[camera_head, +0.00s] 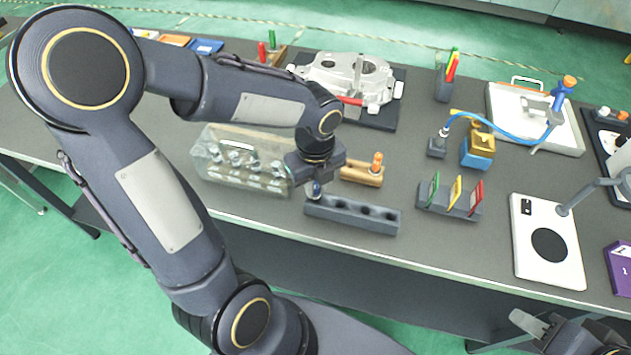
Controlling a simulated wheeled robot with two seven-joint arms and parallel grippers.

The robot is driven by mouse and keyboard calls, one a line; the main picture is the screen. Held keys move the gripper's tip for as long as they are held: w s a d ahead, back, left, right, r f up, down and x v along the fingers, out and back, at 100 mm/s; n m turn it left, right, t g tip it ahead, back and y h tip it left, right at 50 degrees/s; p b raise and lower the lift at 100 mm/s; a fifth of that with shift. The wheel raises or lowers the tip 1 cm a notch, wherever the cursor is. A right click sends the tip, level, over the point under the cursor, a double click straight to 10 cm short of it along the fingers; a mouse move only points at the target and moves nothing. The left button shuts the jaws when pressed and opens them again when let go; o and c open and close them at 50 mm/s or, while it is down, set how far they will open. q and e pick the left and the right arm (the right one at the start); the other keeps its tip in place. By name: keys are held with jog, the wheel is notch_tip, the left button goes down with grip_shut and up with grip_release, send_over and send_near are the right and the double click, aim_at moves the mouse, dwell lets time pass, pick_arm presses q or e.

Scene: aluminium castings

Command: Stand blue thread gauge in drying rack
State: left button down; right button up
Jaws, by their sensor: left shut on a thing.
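My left gripper (316,182) points down over the left end of a dark grey block with a row of round holes (380,217), which looks like the drying rack. It is shut on a small blue-topped piece (317,190), which looks like the blue thread gauge. The gauge is at the leftmost hole; the gripper hides much of it, and I cannot tell how deep it sits. The other holes look empty. My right gripper (530,324) is at the bottom right, partly cut off, and its opening is unclear.
A wooden block (360,175) with an orange-topped piece stands behind the rack. A clear box (240,165) is to the left. A holder with green, yellow and red tags (447,205) is to the right. A casting (350,80) lies behind. The table's front edge is close.

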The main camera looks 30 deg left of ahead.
pick_arm(q)
jog(key=shift+f+b, duration=0.45)
jog(key=shift+f, duration=0.25)
jog(key=c, duration=1.3)
grip_release()
jog(key=shift+r, duration=0.1)
notch_tip(320, 180, up, 8)
jog(key=shift+f+p, duration=0.1)
jog(key=shift+p, duration=0.25)
jog(key=shift+s+n, duration=0.3)
jog(key=shift+n, duration=0.3)
jog(key=s+d+r+n+t+h, duration=0.1)
jog(key=s+n+t+h, duration=0.2)
jog(key=s+n, duration=0.8)
jog(key=n+t, duration=0.2)
jog(key=n, duration=1.2)
jog(key=shift+r+t+h, duration=0.3)
jog(key=shift+r+h, duration=0.1)
